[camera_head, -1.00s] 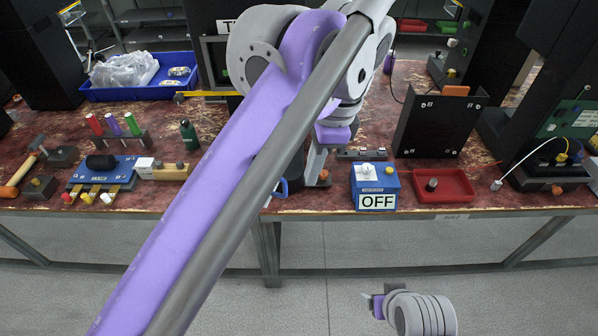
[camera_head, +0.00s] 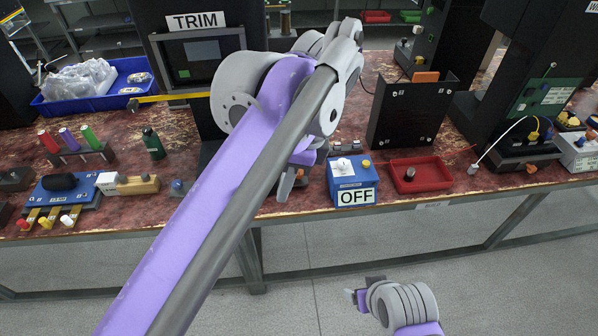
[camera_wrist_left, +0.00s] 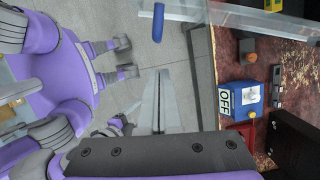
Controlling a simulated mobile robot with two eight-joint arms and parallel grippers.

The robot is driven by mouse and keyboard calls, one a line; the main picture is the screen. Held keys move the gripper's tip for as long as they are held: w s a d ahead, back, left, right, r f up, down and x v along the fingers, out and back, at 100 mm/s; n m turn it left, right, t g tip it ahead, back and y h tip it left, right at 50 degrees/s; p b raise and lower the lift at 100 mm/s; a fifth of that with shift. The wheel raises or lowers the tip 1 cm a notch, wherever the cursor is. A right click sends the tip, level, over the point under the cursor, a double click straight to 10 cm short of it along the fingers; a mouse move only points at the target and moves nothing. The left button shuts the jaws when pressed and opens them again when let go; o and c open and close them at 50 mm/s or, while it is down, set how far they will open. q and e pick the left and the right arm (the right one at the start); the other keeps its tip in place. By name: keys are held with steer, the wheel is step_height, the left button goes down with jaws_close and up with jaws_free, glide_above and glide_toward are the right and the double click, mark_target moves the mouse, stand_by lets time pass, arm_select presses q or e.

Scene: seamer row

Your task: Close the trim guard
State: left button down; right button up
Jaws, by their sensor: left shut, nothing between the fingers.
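The trim station with its TRIM sign (camera_head: 195,20) and small screen (camera_head: 202,52) stands behind my left arm in the head view. In the left wrist view a clear panel (camera_wrist_left: 265,18) crosses the top right, and a blue handle bar (camera_wrist_left: 158,22) hangs near its left end; I take these for the trim guard. My left arm hides the guard in the head view. My left gripper (camera_wrist_left: 161,78) is shut and empty, its tips pointing at the handle with a gap between. In the head view its fingers (camera_head: 286,184) are over the table's front edge. My right gripper (camera_head: 353,297) hangs low over the floor; its jaw state is unclear.
A blue box marked OFF (camera_head: 355,178) and a red tray (camera_head: 421,171) stand to the right of my left gripper. A black panel (camera_head: 407,112) stands behind them. A blue fixture (camera_head: 65,190) is at left. The floor in front is clear.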

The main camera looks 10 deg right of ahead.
arm_select(q)
steer(key=shift+w+a, duration=0.15)
steer(key=shift+a, duration=1.1)
steer(key=w+a+m+t+p, duration=0.1)
steer(key=w+a+m, duration=0.3)
steer(key=a, duration=0.3)
steer(key=w+a+m+t+p, duration=0.1)
steer(key=w+a+m+p, duration=0.15)
steer(key=a, duration=0.45)
steer(key=w+a+p, duration=0.2)
steer(key=w+a, duration=0.1)
steer(key=w, duration=0.4)
steer(key=w+a+p, duration=0.2)
steer(key=w+a, duration=0.2)
steer(key=w, duration=0.4)
steer(key=shift+m+h, duration=0.4)
steer(key=shift+m, duration=0.05)
arm_select(e)
step_height(320, 180, up, 10)
steer(key=w, duration=0.2)
steer(key=shift+w+f+t, duration=0.25)
steer(key=shift+w+t, duration=0.1)
steer(key=shift+t, duration=0.05)
arm_select(q)
steer(key=shift+a+r, duration=0.15)
